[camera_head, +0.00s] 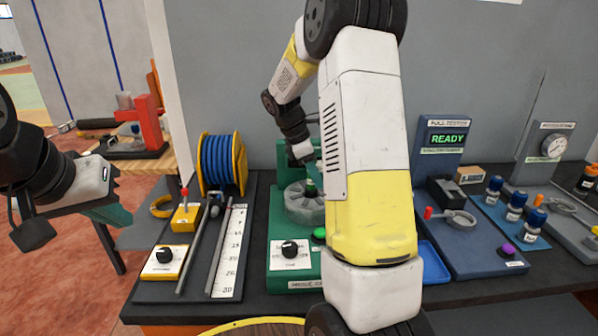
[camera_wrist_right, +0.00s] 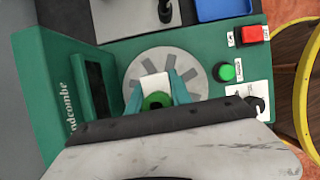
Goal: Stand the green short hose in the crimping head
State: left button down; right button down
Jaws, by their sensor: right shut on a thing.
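The green short hose (camera_wrist_right: 157,101) shows in the right wrist view as a green ring with a dark middle. It is between the two teal fingers of my right gripper (camera_wrist_right: 158,93), which is shut on it. The grey, round crimping head (camera_wrist_right: 138,70) with radial slots lies behind the hose. In the head view, the crimping head (camera_head: 304,203) sits on the green crimping machine (camera_head: 276,228), and the hose (camera_head: 310,187) shows over its middle. I cannot tell how deep the hose sits. My left gripper (camera_head: 112,214) is away at the left; its finger opening is unclear.
A blue hose reel (camera_head: 221,163) and a length scale (camera_head: 230,250) are left of the machine. A green button (camera_wrist_right: 227,72) and a red button (camera_wrist_right: 254,33) are beside the head. My right arm hides part of the bench. A blue tray (camera_head: 432,264) is to the right.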

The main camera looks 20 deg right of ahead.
jog(key=shift+f, duration=0.4)
jog(key=c, duration=1.5)
grip_release()
jog(key=shift+o, duration=0.2)
jog(key=s+v, duration=0.1)
jog(key=v, duration=1)
jog(key=shift+w, duration=0.45)
jog(key=s+a+r+m+t+y, duration=0.1)
jog(key=s+a+m+t+y, duration=0.1)
jog(key=s+m, duration=0.3)
jog(key=s+a+r+m+t+y, duration=0.2)
jog(key=s+a+m, duration=0.2)
jog(key=s, duration=0.7)
jog(key=s+a+r+m+t+y, duration=0.1)
jog(key=s+a+m+t+y, duration=0.1)
jog(key=s+m, duration=0.3)
jog(key=s+a+t, duration=0.1)
jog(key=s, duration=0.2)
jog(key=shift+s+a+r+m+y, duration=0.25)
jog(key=shift+s+a+m+y, duration=0.05)
jog(key=shift+m, duration=0.1)
